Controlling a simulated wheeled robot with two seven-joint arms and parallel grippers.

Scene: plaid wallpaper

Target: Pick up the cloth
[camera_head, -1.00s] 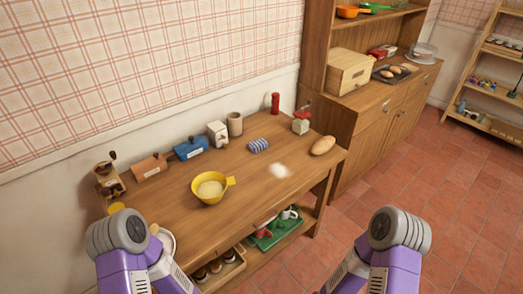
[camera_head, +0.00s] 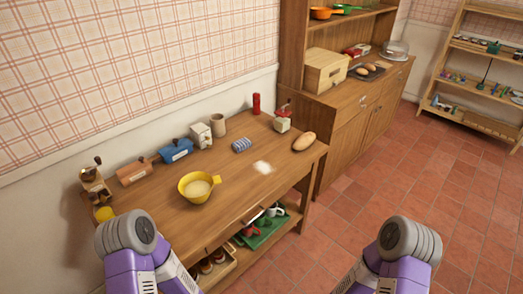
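My two purple and grey arms come in from the bottom of the view, the left one in front of the table's left part and the right one over the floor. Neither arm is near the cloth. Both grippers are out of sight, so their fingers cannot be seen.
A yellow bowl (camera_head: 196,188) stands on the table in front of the cloth. A bread loaf (camera_head: 303,143), a red bottle (camera_head: 256,104), a beige cup (camera_head: 218,125) and a blue box (camera_head: 177,151) are also on it. A wooden cabinet (camera_head: 355,125) stands at the right. Tiled floor is open at right.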

